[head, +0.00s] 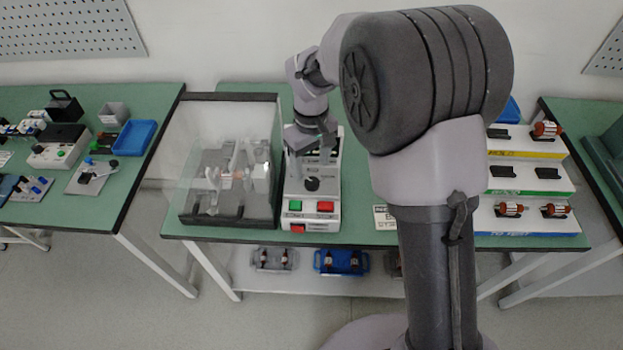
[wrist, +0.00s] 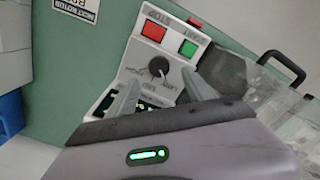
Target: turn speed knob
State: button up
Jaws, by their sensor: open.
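The speed knob (wrist: 159,67) is a dark round knob with a light pointer mark on the white control box (wrist: 139,58). In the head view the knob (head: 312,184) sits on the sloped face of the box, above a green button (head: 295,206) and a red button (head: 325,206). My gripper (wrist: 160,88) is open in the wrist view, with one finger on each side of the lower panel and the knob just beyond the tips. It looks apart from the knob. In the head view my gripper is over the box and partly hides its upper face.
A clear-walled case (head: 228,175) with a fixture stands directly left of the box. A small label plate (head: 384,218) lies on the green bench to the right. Stepped racks with rotors (head: 527,205) stand further right. My arm hides the bench middle.

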aim_at(312, 181)
notch_tip(312, 181, down, 6)
jog(key=shift+r+b, duration=0.25)
jog(key=shift+b, duration=0.45)
grip_shut()
jog(key=m, duration=0.4)
jog(key=shift+w+m+p, duration=0.1)
jog(key=shift+m+p, duration=0.2)
jog(key=shift+d+m, duration=0.1)
jog(key=shift+m, duration=2.5)
